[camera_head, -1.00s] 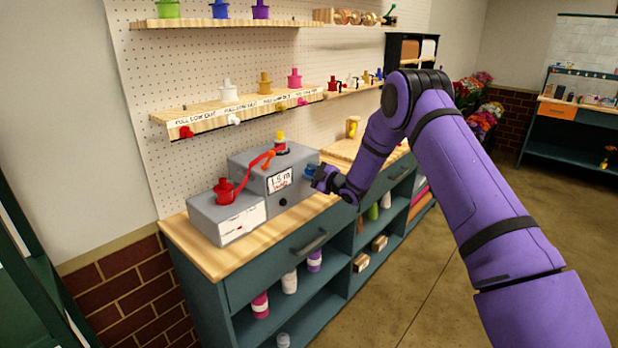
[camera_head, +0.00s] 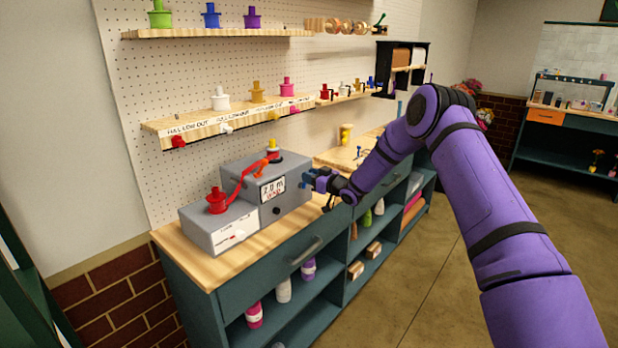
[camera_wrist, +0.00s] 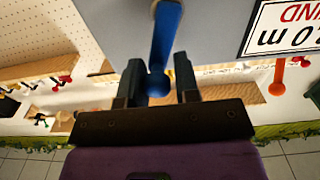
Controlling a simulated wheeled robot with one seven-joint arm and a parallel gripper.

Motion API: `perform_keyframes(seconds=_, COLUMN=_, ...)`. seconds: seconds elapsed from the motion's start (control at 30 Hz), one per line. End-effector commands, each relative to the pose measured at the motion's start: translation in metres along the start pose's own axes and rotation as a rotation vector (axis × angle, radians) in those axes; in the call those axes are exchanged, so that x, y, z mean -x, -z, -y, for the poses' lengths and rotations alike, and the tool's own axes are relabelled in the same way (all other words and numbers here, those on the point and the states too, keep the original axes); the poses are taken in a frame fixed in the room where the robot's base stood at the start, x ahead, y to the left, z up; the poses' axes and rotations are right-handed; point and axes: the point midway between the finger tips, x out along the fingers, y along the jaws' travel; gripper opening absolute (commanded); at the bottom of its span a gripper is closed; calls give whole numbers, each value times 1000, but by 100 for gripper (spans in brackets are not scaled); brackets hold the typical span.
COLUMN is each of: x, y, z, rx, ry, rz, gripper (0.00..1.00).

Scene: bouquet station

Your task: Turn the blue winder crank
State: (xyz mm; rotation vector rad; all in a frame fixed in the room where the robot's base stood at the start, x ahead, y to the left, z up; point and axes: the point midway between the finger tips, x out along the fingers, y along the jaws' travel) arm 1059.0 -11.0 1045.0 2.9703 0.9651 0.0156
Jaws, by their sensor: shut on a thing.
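The blue winder crank (camera_wrist: 166,38) sticks out from the side of the grey winder box (camera_head: 262,168), and its round knob lies between my gripper's fingers in the wrist view. My gripper (camera_head: 312,180) is shut on the crank's knob at the box's right side; it also shows in the wrist view (camera_wrist: 158,76). In the head view my gripper hides most of the crank. The white display (camera_head: 272,190) on the box reads 2.0 m.
The winder stands on a wooden counter (camera_head: 205,272) with a drawer and open shelves below. A shelf (camera_head: 200,127) with white, yellow and pink spools hangs above it. A yellow object (camera_head: 346,133) stands farther along the counter. Floor to the right is clear.

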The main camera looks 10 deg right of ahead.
Motion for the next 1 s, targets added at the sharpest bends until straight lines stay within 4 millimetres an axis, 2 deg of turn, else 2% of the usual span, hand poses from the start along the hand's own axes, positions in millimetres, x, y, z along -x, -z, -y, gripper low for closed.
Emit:
perform_keyframes(seconds=0.3, x=3, y=-6, z=-8, rx=-105, ry=-6, rz=7, gripper=6)
perform_keyframes(seconds=0.8, x=4, y=-9, z=-8, rx=-124, ry=-5, rz=12, gripper=6)
perform_keyframes(seconds=0.83, x=4, y=-9, z=-8, rx=-124, ry=-5, rz=12, gripper=34)
perform_keyframes(seconds=0.9, x=4, y=-8, z=-7, rx=-124, ry=-5, rz=12, gripper=50)
perform_keyframes(seconds=1.0, x=3, y=-7, z=-6, rx=-124, ry=-3, rz=9, gripper=50)
